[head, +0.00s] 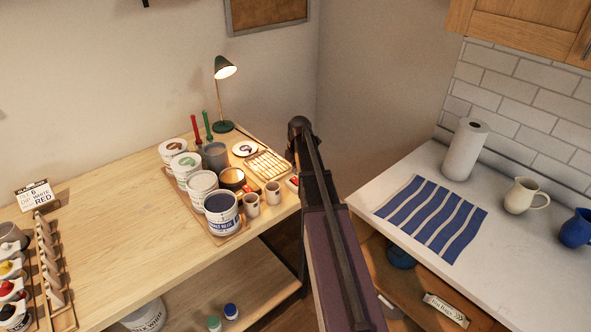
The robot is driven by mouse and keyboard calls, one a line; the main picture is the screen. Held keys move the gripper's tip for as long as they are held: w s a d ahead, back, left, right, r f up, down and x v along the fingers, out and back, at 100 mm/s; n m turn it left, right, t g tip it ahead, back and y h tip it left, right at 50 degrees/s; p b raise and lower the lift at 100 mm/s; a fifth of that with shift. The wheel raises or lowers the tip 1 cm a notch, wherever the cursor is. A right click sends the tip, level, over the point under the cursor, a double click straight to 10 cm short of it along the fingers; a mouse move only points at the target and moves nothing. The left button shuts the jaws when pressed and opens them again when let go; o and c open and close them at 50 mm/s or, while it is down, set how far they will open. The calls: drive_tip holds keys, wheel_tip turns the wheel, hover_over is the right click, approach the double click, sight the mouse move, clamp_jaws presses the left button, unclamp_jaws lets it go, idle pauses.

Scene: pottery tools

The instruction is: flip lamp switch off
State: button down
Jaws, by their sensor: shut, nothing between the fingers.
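The desk lamp (222,92) has a dark green shade and a thin stem, and stands at the back right of the wooden table. Its bulb (226,72) is lit and throws a glow on the wall. I cannot make out a switch on the lamp or its round green base (222,127). A small white item with red on it (293,183) sits at the table's right edge, partly hidden by my arm; I cannot tell what it is. My arm rises through the middle of the head view, right of the lamp. My gripper does not show.
A tray (232,232) of paint tubs and cups stands before the lamp, with a slatted wooden rack (268,165) nearby. The left-middle tabletop is clear. At right, a white counter (420,173) holds a striped cloth (432,218), paper roll (465,149) and jugs.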

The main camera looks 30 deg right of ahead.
sight(294, 179)
drive_tip(key=shift+w+f+b, duration=0.15)
drive_tip(key=shift+f+b, duration=1.15)
drive_tip(key=shift+f, duration=0.3)
